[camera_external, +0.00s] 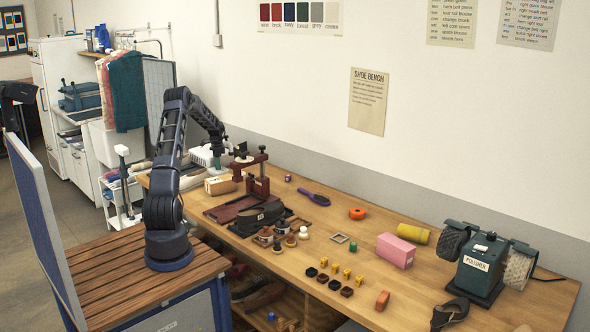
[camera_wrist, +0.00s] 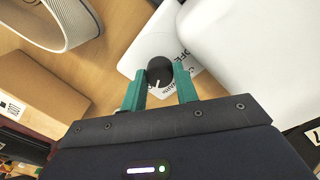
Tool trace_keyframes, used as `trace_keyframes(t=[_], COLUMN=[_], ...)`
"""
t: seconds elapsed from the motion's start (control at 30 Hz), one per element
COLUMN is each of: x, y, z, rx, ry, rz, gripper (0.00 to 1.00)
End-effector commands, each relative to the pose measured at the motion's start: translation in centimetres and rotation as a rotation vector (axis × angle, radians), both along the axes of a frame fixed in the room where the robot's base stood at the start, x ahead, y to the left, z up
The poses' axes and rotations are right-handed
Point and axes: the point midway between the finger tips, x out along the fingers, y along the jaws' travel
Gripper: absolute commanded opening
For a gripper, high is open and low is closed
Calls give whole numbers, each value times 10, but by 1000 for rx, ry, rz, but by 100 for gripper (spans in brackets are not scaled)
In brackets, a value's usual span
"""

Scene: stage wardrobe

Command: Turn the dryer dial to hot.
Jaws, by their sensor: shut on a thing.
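The dryer dial (camera_wrist: 159,72) is a round black knob with a white pointer line, on a white surface with printed lettering in the wrist view. The pointer line runs toward the gripper's side of the knob. My gripper (camera_wrist: 160,85) has two green fingers, one on each side of the knob, and is shut on it. In the external view the white dryer (camera_external: 203,156) stands at the far left end of the bench, partly hidden by my arm. My gripper (camera_external: 217,160) is down beside it there. The dial cannot be made out in that view, and the hot mark cannot be read.
A dark red press (camera_external: 258,175) stands close to the arm. A brush (camera_external: 314,196) and a polisher (camera_external: 482,266) are farther right on the wooden bench (camera_external: 400,220).

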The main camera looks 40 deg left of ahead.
Motion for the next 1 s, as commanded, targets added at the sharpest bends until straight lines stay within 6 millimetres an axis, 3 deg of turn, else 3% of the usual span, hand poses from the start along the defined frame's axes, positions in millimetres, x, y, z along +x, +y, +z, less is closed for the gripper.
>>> trace_keyframes(t=[0.4, 0.93, 0.97, 1.0], x=[0, 0, 0, 0], y=[0, 0, 0, 0], z=[0, 0, 0, 0], rx=[1, 1, 1, 1], ry=[-1, -1, -1, -1], rz=[-180, -203, -203, -203], gripper=[7, 7, 32, 40])
